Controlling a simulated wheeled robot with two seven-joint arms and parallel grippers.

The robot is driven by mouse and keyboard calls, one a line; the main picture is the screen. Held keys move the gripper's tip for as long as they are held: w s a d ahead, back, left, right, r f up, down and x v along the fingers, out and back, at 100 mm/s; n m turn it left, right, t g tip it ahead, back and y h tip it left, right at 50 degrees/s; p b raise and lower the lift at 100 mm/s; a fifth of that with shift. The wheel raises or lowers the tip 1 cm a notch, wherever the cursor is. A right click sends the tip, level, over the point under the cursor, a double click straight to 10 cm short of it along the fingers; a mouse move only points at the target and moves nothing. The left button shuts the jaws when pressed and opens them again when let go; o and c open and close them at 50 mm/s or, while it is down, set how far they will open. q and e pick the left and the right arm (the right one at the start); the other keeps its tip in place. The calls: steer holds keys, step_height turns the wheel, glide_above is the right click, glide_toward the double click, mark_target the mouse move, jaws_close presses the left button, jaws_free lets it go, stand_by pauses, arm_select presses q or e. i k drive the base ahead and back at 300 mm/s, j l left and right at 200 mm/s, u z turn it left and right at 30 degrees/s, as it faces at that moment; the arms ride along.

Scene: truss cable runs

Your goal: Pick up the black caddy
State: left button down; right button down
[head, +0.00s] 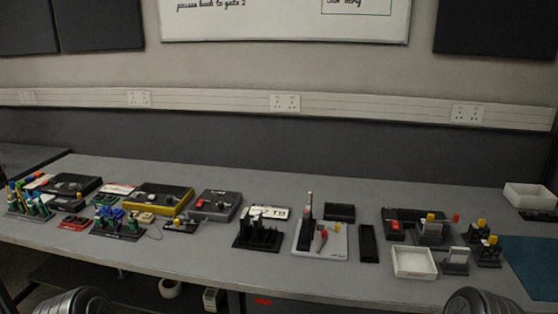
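A black caddy-like holder (258,237) with upright dark posts or slots stands left of the middle of the table, in front of a white label card (265,212). It looks empty of coloured items. Two other dark holders, one at the far left (30,212) and one beside it (118,232), carry several blue, green and yellow pieces. I cannot tell for sure which one is the task's caddy. Neither gripper shows in the head view; only rounded parts of my own arms show at the bottom edge, well apart from the table objects.
A grey board with upright tools (336,249) stands right of the black holder. A grey box (214,205) and a yellow-edged box (158,197) sit to its left. A white tray (414,263) and dark blocks are at right. The front strip near the middle is clear.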

mark_target(305, 239)
steer(key=i+j+u, duration=0.1)
steer(key=j, duration=0.3)
steer(key=i+j+u, duration=0.1)
steer(key=j, duration=0.3)
steer(key=i+j+u, duration=0.1)
steer(key=j, duration=0.3)
steer(key=i, duration=0.1)
